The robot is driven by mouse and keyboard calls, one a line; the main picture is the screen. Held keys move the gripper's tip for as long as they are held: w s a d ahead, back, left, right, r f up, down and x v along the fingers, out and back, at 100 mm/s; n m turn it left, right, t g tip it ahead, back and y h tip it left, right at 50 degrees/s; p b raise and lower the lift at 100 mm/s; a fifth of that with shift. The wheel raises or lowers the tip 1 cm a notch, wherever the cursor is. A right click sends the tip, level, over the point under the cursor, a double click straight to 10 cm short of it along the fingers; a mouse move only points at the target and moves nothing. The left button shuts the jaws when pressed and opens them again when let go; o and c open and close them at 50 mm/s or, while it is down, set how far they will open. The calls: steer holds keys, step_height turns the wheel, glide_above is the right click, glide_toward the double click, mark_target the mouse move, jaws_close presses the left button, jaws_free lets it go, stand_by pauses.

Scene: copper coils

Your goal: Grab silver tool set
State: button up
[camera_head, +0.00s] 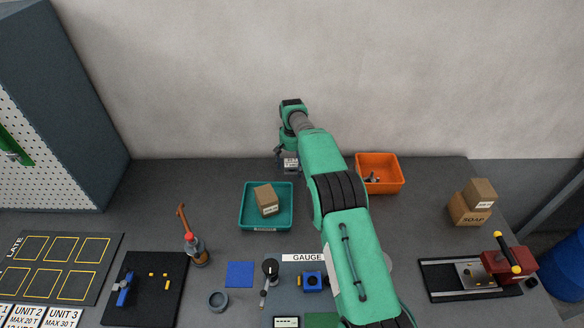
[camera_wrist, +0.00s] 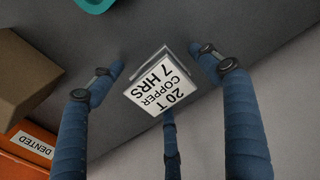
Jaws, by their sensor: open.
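My gripper (camera_head: 284,155) is at the back of the bench, between the teal bin and the orange bin. In the wrist view its blue fingers (camera_wrist: 155,58) are spread open around a white card (camera_wrist: 160,86) reading "20 T COPPER 7 HRS", with a grey edge behind it. The fingers do not grip it. The card also shows in the head view (camera_head: 291,163) beneath the gripper. Small silver-grey metal pieces (camera_head: 373,177) lie in the orange bin (camera_head: 400,184). I cannot tell whether they are the silver tool set; what lies under the card is hidden.
A teal bin (camera_head: 243,216) holds a cardboard box (camera_head: 266,199). A wall (camera_head: 200,80) rises close behind.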

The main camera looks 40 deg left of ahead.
mark_target(292, 163)
jaws_close()
stand_by(0.4)
steer(key=shift+r, duration=0.2)
steer(key=shift+r, duration=1.7)
steer(key=shift+s+d+r+p, duration=0.25)
steer(key=shift+s+d, duration=1.35)
steer(key=shift+d, duration=0.5)
steer(key=shift+s+d+r+p, duration=0.2)
steer(key=shift+s+d, duration=1.35)
steer(key=shift+d, duration=0.6)
steer(key=shift+s+d+r+p, duration=0.25)
steer(key=shift+s+d, duration=1.35)
steer(key=shift+d, duration=0.5)
